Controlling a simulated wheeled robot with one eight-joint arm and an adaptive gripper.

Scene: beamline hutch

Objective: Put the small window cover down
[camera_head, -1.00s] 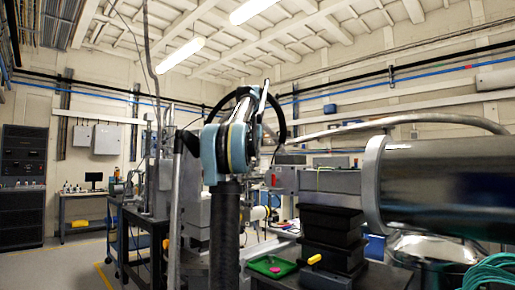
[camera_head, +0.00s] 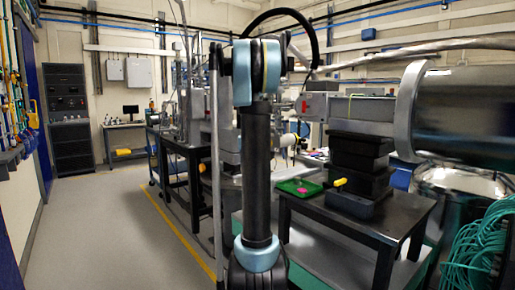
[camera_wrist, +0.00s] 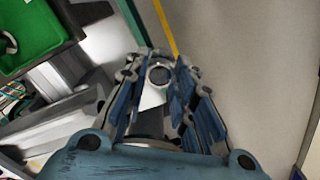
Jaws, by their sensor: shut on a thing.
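My gripper (camera_wrist: 163,62) shows in the wrist view, its blue and grey fingers closed in on a small round piece with a pale rim and dark centre, which I take for the small window cover (camera_wrist: 160,74). A white flat patch shows just below it between the fingers; I cannot tell if it is part of the same piece. The held piece appears above the grey floor. In the head view my arm stands in the middle and the gripper and cover cannot be made out.
A green tray (camera_head: 299,187) with a pink item lies on a black table (camera_head: 385,224) right of my arm. The tray also shows in the wrist view (camera_wrist: 40,38). A yellow-handled tool (camera_head: 340,182) lies beside it. A large steel cylinder (camera_head: 462,110) stands right. Floor is clear left.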

